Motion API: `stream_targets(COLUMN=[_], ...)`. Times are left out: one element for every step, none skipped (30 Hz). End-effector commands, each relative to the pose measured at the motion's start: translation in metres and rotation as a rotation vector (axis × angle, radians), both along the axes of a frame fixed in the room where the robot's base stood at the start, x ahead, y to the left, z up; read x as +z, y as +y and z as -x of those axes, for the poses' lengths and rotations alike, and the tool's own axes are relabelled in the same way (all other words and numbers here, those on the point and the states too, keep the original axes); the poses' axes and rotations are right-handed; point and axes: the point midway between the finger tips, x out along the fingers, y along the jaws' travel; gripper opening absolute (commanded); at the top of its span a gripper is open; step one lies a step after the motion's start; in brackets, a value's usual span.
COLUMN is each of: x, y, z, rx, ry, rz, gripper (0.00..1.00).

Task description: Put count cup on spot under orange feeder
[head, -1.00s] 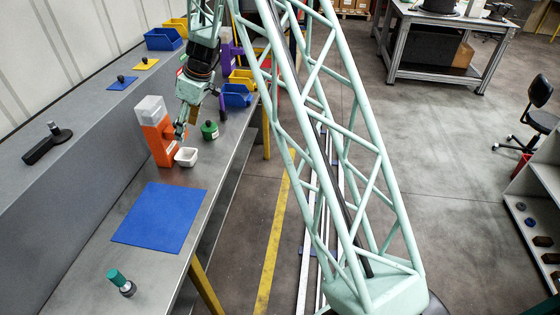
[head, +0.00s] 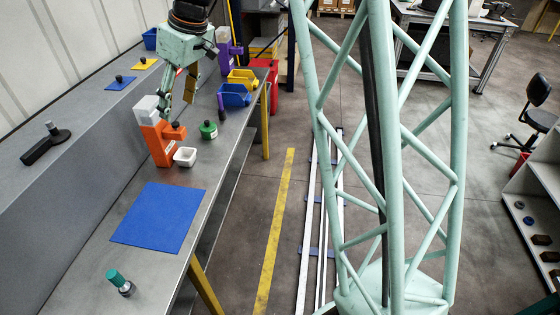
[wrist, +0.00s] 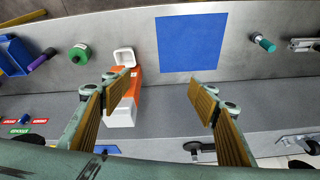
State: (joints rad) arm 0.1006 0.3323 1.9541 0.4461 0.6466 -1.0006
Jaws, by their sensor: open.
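The small white square cup (head: 185,157) stands upright on the grey bench, close in front of the orange feeder (head: 160,150). In the wrist view, the white cup (wrist: 124,57) is at the front end of the orange feeder (wrist: 131,74). I cannot make out a spot marking under the cup. My gripper (head: 177,100) is above and behind the feeder in the head view, apart from the cup. In the wrist view, my gripper (wrist: 160,98) is open with nothing between its fingers, and its left finger overlaps part of the feeder.
A blue mat (head: 160,217) lies flat on the bench, with a green-topped object (head: 119,282) nearer the camera. A green round object (head: 209,130) stands beyond the cup. Blue (head: 234,96) and yellow (head: 242,78) bins stand farther along. A raised grey ledge runs behind.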

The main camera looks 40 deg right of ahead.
Motion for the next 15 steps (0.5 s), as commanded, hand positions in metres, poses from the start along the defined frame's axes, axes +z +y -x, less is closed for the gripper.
stream_targets(x=[0.009,0.014,0.020,0.024,0.028,0.033,0.037,0.042,0.046,0.050,0.054,0.058,0.062,0.065,0.070], y=[0.001,0.002,0.003,0.004,0.005,0.006,0.006,0.007,0.008,0.008,0.009,0.009,0.010,0.010,0.011], z=[0.010,0.015,0.022,0.028,0.033,0.041,0.047,0.052,0.060,0.066,0.071,0.079,0.085,0.091,0.099], rx=[-0.007,-0.013,-0.021,-0.026,-0.033,-0.039,-0.045,-0.051,-0.060,-0.065,-0.070,-0.079,-0.084,-0.091,-0.098], ry=[-0.001,0.000,0.002,0.003,0.004,0.007,0.008,0.008,0.010,0.010,0.011,0.012,0.012,0.015,0.016], rz=[0.001,0.001,0.001,0.001,0.002,0.002,0.003,0.002,0.003,0.004,0.004,0.005,0.005,0.005,0.006], gripper=[0.55,0.55,0.55,0.55,0.55,0.55,0.55,0.55,0.55,0.55,0.55,0.55,0.55,0.55,0.55])
